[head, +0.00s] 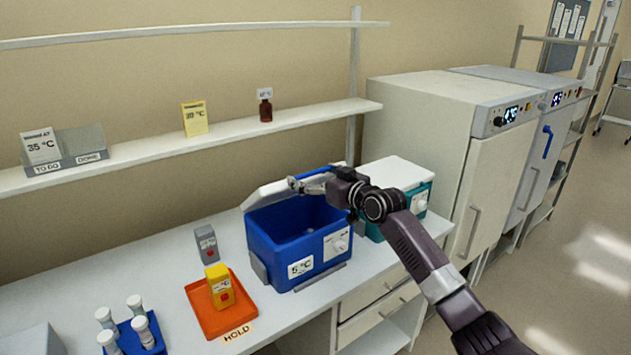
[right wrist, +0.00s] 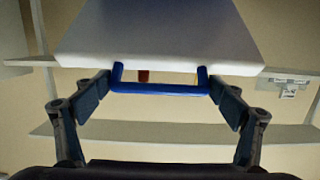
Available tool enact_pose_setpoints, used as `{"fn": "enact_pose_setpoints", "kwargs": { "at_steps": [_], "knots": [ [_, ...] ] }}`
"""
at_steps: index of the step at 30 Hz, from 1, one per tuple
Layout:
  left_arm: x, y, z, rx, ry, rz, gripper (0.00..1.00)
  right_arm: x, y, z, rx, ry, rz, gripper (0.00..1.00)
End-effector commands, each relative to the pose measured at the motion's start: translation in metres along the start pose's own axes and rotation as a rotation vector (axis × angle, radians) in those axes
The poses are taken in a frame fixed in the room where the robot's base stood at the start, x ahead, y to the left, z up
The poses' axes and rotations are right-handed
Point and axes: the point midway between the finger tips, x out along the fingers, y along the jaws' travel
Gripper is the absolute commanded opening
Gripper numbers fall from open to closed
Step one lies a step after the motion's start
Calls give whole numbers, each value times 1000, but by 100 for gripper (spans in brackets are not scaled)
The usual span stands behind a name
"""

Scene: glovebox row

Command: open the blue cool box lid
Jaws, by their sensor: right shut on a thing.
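The blue cool box (head: 284,245) stands on the bench with a "5 °C" label on its front. Its white lid (head: 268,194) is raised and tilted back, and the blue inside shows. My right gripper (head: 303,185) is at the lid's edge, above the box opening. In the right wrist view the lid (right wrist: 160,35) fills the top. Its blue handle (right wrist: 160,88) lies between the fingertips, and my right gripper is shut on it. My left gripper is not in view.
A teal cool box (head: 415,202) with a white lid stands just right of the blue one. An orange tray (head: 197,306) holding a yellow container (head: 219,287), a grey container (head: 206,243) and a blue vial rack (head: 148,343) are to the left. A shelf (head: 235,127) runs behind.

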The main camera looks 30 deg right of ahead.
Motion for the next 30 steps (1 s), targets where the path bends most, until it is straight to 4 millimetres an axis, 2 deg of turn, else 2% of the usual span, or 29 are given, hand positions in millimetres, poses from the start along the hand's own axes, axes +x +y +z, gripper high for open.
{"fn": "enact_pose_setpoints", "kwargs": {
  "at_steps": [1,11,12,15,25,30],
  "knots": [
    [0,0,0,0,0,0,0,0,1,-8,-1,15,2,45],
    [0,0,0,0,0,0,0,0,1,-8,-1,15,2,45],
    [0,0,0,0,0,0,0,0,1,-8,-1,15,2,90],
    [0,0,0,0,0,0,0,0,1,-7,-1,12,2,100],
    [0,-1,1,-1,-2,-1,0,-1,0,-2,-1,4,1,100],
    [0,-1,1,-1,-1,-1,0,-15,0,-1,-2,3,0,100]
  ]
}}
